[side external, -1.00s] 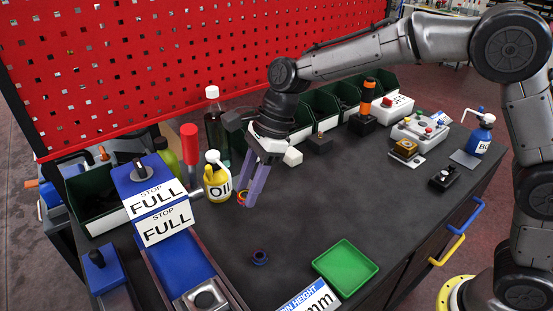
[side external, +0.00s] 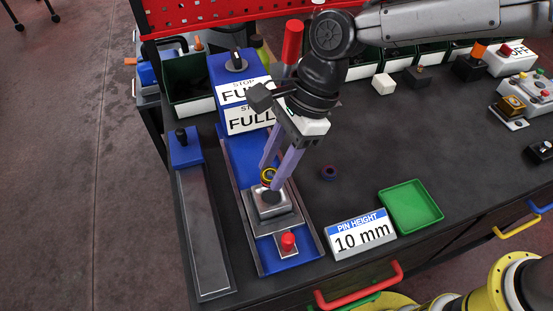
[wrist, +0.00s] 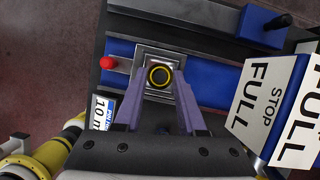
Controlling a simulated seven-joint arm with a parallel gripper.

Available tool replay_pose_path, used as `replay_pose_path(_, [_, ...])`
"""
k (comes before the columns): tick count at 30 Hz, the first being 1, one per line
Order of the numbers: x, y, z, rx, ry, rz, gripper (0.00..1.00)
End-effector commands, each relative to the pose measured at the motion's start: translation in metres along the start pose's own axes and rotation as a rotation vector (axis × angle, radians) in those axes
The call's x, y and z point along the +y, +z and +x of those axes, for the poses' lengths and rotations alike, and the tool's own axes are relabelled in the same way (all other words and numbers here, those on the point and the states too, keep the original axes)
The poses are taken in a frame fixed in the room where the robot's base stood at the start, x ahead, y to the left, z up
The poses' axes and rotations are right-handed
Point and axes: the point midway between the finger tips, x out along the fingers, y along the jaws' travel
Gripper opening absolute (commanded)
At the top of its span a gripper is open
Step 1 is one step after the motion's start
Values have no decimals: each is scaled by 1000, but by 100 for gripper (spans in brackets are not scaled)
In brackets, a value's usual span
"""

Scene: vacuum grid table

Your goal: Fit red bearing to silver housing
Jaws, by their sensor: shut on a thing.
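My gripper (side external: 270,170) points down with its two purple fingers shut on a small ring-shaped bearing (side external: 268,175). The bearing shows a yellow rim and a dark middle; little red can be made out on it. The silver housing (side external: 271,206) is a square metal block on the blue rail fixture. The bearing is over the housing's far part in the side view. In the wrist view the bearing (wrist: 160,76) lies between the fingertips, over the housing (wrist: 146,56). I cannot tell whether they touch. The bearing and fingers hide the housing's bore.
A red knob (side external: 288,241) stands on the fixture near the housing. The blue STOP FULL block (side external: 240,90) stands behind. A dark purple ring (side external: 329,172) lies on the table to the right. A green tray (side external: 411,207) and a 10 mm sign (side external: 362,236) are further right.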

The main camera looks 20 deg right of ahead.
Motion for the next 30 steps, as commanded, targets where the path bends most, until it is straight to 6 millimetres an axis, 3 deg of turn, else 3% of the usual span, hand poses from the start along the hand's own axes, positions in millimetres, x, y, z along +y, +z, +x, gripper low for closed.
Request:
replay_pose_path(19, [0,-14,32,0,0,0,0])
replay_pose_path(30, [0,-15,35,-1,-1,1,0])
